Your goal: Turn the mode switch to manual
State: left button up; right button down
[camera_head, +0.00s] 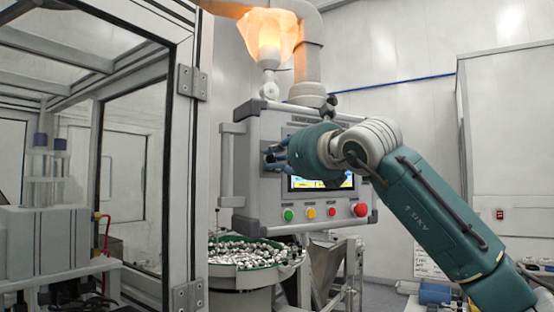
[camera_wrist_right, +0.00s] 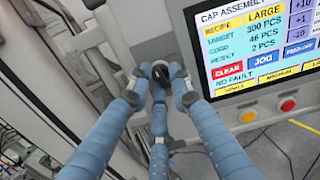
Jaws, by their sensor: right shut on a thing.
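The mode switch (camera_wrist_right: 160,70) is a small dark knob on the grey control panel (camera_wrist_right: 205,120), left of its screen in the right wrist view. My right gripper (camera_wrist_right: 159,82) has its blue fingers closed around the knob. The fingertips cover much of it, so its setting cannot be read. In the head view my right gripper (camera_head: 274,155) reaches in from the right, at the left part of the panel (camera_head: 262,212); the switch is hidden there behind the fingers. My left gripper is in neither view.
The panel has a lit screen (camera_wrist_right: 250,50), a green button (camera_head: 288,215), a yellow button (camera_head: 311,213), a red button (camera_head: 332,212) and a larger red button (camera_head: 360,209). A bowl of caps (camera_head: 250,280) stands below. A framed glass enclosure (camera_head: 187,150) stands left.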

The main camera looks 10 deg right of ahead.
jog(key=n, duration=0.3)
jog(key=shift+n, duration=0.3)
jog(key=shift+n+p, duration=0.45)
jog(key=shift+n, duration=1.25)
jog(key=c, duration=1.6)
grip_release()
jog(key=shift+d, duration=0.1)
